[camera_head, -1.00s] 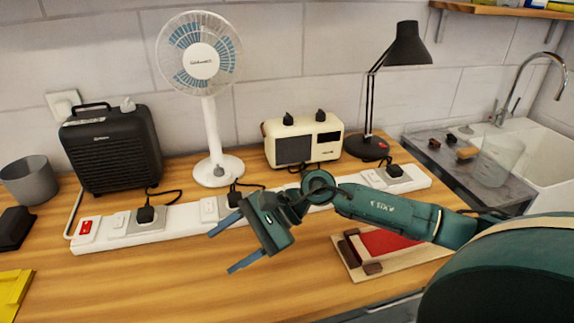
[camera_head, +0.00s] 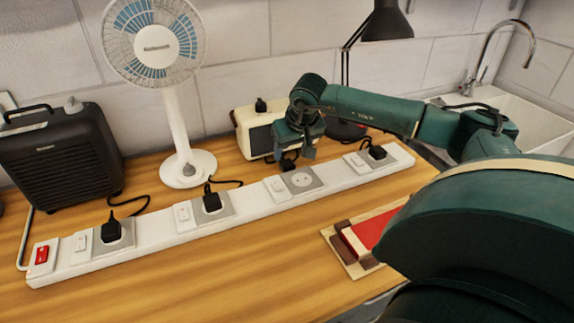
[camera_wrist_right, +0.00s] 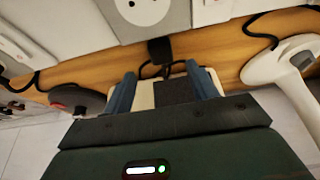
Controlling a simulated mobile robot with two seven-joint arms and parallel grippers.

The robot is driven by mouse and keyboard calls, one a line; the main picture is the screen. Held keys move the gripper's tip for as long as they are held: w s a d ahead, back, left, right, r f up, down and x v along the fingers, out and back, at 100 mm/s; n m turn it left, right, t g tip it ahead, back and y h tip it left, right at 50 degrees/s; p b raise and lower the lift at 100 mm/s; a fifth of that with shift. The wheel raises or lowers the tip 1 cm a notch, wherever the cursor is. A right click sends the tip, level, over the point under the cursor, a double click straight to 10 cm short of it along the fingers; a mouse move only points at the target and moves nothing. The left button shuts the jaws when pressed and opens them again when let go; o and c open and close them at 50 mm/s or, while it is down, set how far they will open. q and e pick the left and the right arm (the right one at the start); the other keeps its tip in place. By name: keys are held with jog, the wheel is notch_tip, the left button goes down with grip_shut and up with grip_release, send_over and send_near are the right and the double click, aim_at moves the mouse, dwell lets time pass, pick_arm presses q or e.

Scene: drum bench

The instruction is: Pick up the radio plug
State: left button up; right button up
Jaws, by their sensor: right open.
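The radio plug (camera_head: 288,164) is small and black. It sits at the back edge of the white power strip (camera_head: 150,234), just behind an empty socket (camera_head: 302,180). In the right wrist view the plug (camera_wrist_right: 159,50) lies just beyond and between the fingertips, with its black cord running toward the radio. My right gripper (camera_head: 294,155) is open and empty, pointing down close above the plug. Its two blue fingers (camera_wrist_right: 161,80) are spread apart. The cream radio (camera_head: 250,133) stands behind, partly hidden by my gripper. My left gripper is not in view.
Other black plugs sit in the strip: one by the heater (camera_head: 112,228), one by the fan (camera_head: 212,199), one on the right (camera_head: 376,152). The white fan (camera_head: 186,165), black heater (camera_head: 60,155) and desk lamp (camera_head: 388,22) stand behind. The wooden front area is mostly clear.

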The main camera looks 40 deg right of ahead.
aim_at(287, 163)
jog(key=p+x, duration=0.1)
jog(key=x, duration=0.4)
jog(key=shift+a, duration=0.15)
jog(key=shift+f, duration=0.25)
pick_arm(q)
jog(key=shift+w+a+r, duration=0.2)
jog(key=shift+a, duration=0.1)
pick_arm(e)
jog(key=shift+c, duration=0.6)
jog(key=c, duration=0.4)
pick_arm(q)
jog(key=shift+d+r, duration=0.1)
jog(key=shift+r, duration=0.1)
pick_arm(e)
jog(key=shift+r, duration=0.1)
jog(key=c, duration=0.6)
jog(key=shift+o, duration=0.2)
pick_arm(q)
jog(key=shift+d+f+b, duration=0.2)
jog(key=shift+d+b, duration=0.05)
jog(key=shift+b, duration=0.25)
pick_arm(e)
notch_tip(287, 163, up, 10)
